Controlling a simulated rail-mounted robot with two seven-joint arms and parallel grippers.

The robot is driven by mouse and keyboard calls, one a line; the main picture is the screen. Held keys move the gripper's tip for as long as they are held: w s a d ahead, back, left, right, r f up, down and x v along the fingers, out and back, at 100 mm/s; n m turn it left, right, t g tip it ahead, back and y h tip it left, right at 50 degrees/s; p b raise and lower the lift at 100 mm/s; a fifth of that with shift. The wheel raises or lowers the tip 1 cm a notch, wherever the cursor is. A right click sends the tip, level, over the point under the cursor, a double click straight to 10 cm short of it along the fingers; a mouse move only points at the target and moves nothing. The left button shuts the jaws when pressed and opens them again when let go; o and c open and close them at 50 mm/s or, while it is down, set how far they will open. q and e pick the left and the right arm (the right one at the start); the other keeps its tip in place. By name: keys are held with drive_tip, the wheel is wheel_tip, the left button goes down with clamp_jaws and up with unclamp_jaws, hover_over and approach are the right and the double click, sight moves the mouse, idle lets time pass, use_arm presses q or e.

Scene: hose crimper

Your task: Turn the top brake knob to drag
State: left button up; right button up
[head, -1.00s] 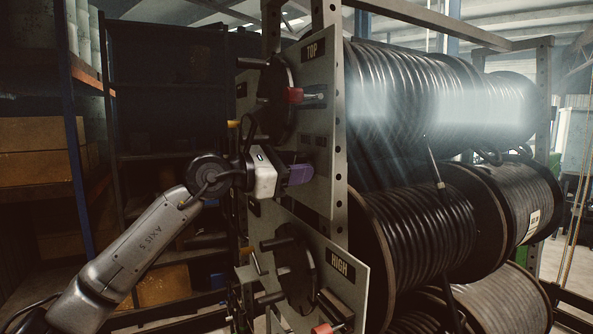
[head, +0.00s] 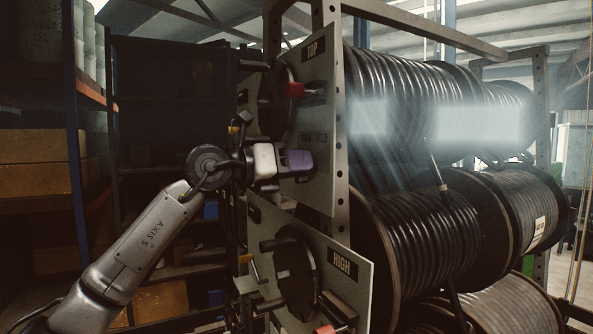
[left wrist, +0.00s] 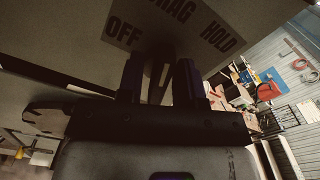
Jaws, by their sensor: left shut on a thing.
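My left gripper (head: 306,160) is at the lower part of the grey TOP panel (head: 325,95). It covers the top brake knob in the head view. In the left wrist view my two dark fingers (left wrist: 159,80) stand either side of a dark piece (left wrist: 157,84), seemingly the brake knob, and the gripper is shut on it. Above it is a pale label (left wrist: 170,25) reading OFF at left, DRAG in the middle, partly cut off, and HOLD at right. I cannot tell exactly where the knob points. My right gripper is not in view.
Large hose reels (head: 425,240) fill the rack at right. Shelves with boxes (head: 40,175) stand at left.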

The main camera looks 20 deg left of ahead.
use_arm(q)
drive_tip(key=shift+n, duration=0.6)
drive_tip(key=o, duration=0.6)
drive_tip(key=b+v, duration=0.5)
drive_tip(key=v, duration=0.9)
drive_tip(key=shift+b, duration=0.4)
drive_tip(key=shift+w, duration=0.1)
